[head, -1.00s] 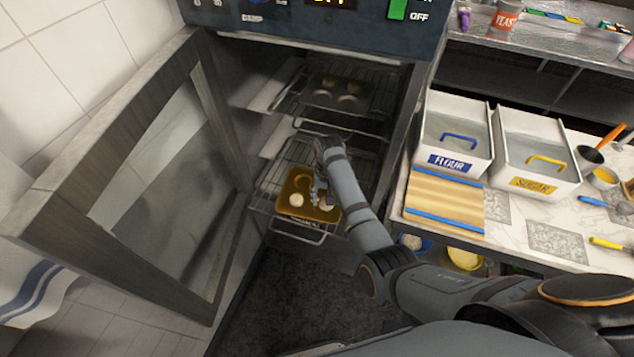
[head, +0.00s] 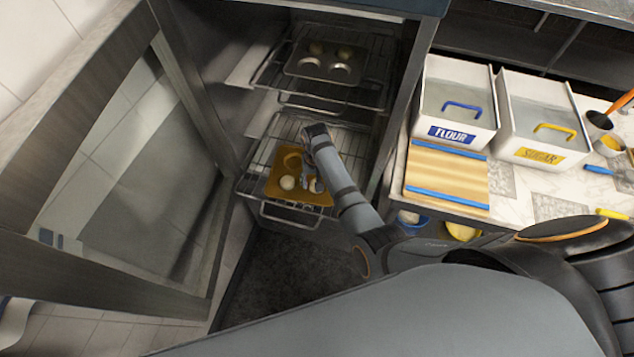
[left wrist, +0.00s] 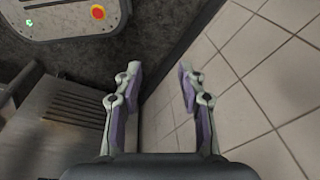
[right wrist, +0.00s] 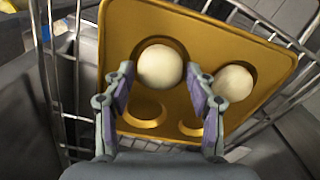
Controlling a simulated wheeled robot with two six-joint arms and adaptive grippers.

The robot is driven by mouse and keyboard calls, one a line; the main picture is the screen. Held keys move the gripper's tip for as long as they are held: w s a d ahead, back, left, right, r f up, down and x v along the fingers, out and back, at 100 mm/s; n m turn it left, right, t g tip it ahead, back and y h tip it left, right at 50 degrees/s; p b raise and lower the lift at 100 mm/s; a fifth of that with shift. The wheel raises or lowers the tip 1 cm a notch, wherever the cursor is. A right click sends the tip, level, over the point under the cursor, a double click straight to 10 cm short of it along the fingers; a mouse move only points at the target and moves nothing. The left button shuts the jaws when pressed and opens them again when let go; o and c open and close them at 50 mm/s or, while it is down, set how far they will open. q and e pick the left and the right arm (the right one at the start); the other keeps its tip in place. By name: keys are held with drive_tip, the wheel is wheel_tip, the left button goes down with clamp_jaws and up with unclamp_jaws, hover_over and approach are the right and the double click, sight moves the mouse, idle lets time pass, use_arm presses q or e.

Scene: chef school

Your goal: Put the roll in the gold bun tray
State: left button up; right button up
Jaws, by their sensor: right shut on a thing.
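The gold bun tray (head: 301,199) lies on the pulled-out lower oven rack. It also shows in the right wrist view (right wrist: 215,35), with two empty cups on the side nearer my gripper. My right gripper (right wrist: 160,82) is shut on a pale round roll (right wrist: 160,66) at one of the tray's cups. I cannot tell whether the roll touches the cup bottom. A second roll (right wrist: 233,82) sits in the neighbouring cup. In the head view my right gripper (head: 309,178) is over the tray. My left gripper (left wrist: 158,82) is open and empty above the floor.
A dark bun tray (head: 320,68) with pale rolls stands on the upper rack (head: 267,72). The open oven door (head: 110,150) is at the left. The flour bin (head: 458,105), sugar bin (head: 540,120) and cutting board (head: 447,178) stand on the right counter.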

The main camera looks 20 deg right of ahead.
drive_tip(key=shift+s+a+f, duration=0.15)
drive_tip(key=shift+s+f, duration=0.4)
drive_tip(key=shift+f, duration=0.2)
drive_tip(key=shift+c, duration=0.4)
drive_tip(key=shift+s+f, duration=0.1)
clamp_jaws()
drive_tip(key=o, duration=1)
unclamp_jaws()
drive_tip(key=shift+o, duration=1.1)
drive_tip(key=shift+w+f, duration=0.2)
drive_tip(key=shift+w, duration=0.35)
drive_tip(key=shift+r, duration=0.15)
drive_tip(key=r+p, duration=0.4)
drive_tip(key=r, duration=0.1)
drive_tip(key=shift+d+r, duration=0.2)
use_arm(q)
drive_tip(key=s+r, duration=0.2)
drive_tip(key=r, duration=0.1)
drive_tip(key=shift+s+r, duration=0.1)
drive_tip(key=shift+r, duration=0.2)
use_arm(e)
wheel_tip(320, 180, up, 8)
